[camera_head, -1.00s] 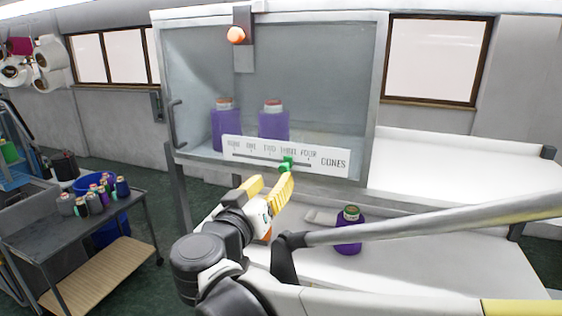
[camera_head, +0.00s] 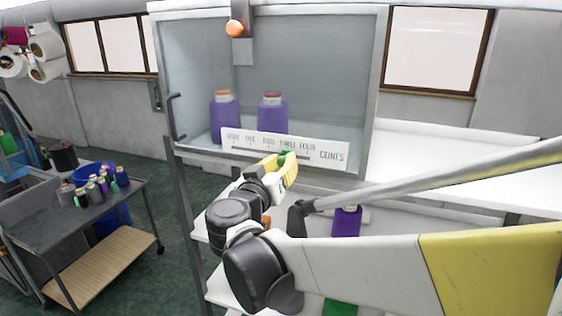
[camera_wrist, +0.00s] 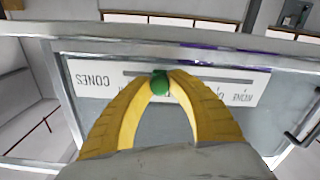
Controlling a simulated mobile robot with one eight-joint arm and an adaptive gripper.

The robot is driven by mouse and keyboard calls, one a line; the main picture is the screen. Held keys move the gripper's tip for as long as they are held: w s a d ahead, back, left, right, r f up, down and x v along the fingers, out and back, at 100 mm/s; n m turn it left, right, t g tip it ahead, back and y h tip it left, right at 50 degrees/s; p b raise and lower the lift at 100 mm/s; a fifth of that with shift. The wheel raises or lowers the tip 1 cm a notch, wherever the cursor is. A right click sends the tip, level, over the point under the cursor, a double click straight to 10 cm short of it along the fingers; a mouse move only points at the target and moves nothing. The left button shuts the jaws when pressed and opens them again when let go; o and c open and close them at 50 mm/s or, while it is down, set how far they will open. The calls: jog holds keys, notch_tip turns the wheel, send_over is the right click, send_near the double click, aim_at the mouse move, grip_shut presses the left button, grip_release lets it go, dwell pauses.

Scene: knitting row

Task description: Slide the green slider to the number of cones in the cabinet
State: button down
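The green slider (camera_head: 287,154) is on the slotted white scale (camera_head: 334,150) along the cabinet's front edge, below the "THREE" mark. The marks run from "NONE" at left to "FOUR", with "CONES" at the right end. Two purple cones (camera_head: 225,120) (camera_head: 272,117) stand upright in the open-fronted cabinet (camera_head: 325,70). My gripper (camera_head: 281,160) is at the scale. In the wrist view its yellow fingers (camera_wrist: 164,78) converge on both sides of the green slider (camera_wrist: 160,85), with tips against it. The scale appears upside down there.
Another purple cone (camera_head: 346,222) stands on the lower white shelf, behind my arm. An orange knob (camera_head: 234,28) is on a bracket at the cabinet top. A grey cart (camera_head: 100,208) with several small spools stands at left. White counter (camera_head: 440,180) is clear at right.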

jog(key=a, duration=0.1)
jog(key=w+a+b, duration=0.1)
jog(key=a, duration=0.3)
jog(key=shift+w, duration=0.4)
jog(key=shift+d, duration=0.1)
jog(key=c, duration=1.2)
grip_release()
jog(key=shift+c, duration=0.2)
jog(key=shift+s, duration=0.1)
send_near(268, 152)
jog(key=v, duration=0.5)
jog(key=shift+s, duration=0.35)
